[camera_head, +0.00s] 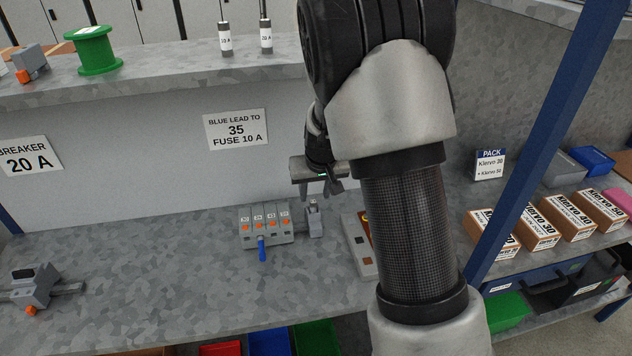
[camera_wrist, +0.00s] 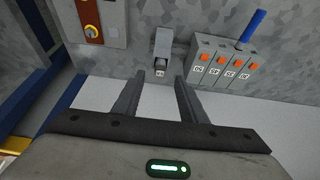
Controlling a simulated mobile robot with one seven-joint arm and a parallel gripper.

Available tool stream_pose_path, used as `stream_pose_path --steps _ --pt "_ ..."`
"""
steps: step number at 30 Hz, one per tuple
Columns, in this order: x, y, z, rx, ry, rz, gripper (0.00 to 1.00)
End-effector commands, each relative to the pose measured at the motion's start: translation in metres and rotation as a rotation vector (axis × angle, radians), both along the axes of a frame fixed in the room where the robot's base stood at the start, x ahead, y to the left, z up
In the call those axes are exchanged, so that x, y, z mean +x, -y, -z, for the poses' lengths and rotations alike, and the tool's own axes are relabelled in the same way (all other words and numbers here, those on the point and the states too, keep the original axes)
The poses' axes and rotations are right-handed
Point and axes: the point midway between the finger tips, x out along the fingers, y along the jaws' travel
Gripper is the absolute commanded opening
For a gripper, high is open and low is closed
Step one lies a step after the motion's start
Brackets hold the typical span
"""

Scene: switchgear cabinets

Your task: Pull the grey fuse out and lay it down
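The grey fuse (camera_wrist: 160,71) sits in a small grey holder (camera_wrist: 162,42), shown upright on the bench in the head view (camera_head: 314,221). Where the fuse ends and the holder begins is too small to tell in the head view. My gripper (camera_wrist: 159,77) is open and empty in the wrist view. Its two fingers point toward the fuse, one on either side of it in the picture. In the head view my gripper (camera_head: 331,186) hangs above the holder, apart from it.
A grey terminal block (camera_head: 265,226) with orange buttons and a blue lead (camera_head: 262,248) stands close left of the holder. A grey panel (camera_head: 358,245) stands to the right, partly behind my arm. A breaker (camera_head: 35,286) is at far left. Bare bench (camera_head: 160,260) lies between.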

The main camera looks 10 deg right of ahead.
Motion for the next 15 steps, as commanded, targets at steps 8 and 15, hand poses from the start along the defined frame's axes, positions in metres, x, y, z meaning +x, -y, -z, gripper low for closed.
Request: stream_pose_path --steps 8,15 --pt "0.015 0.000 0.039 0.000 -0.002 0.001 0.38" --pt "0.020 0.000 0.048 0.001 0.000 0.001 0.38"
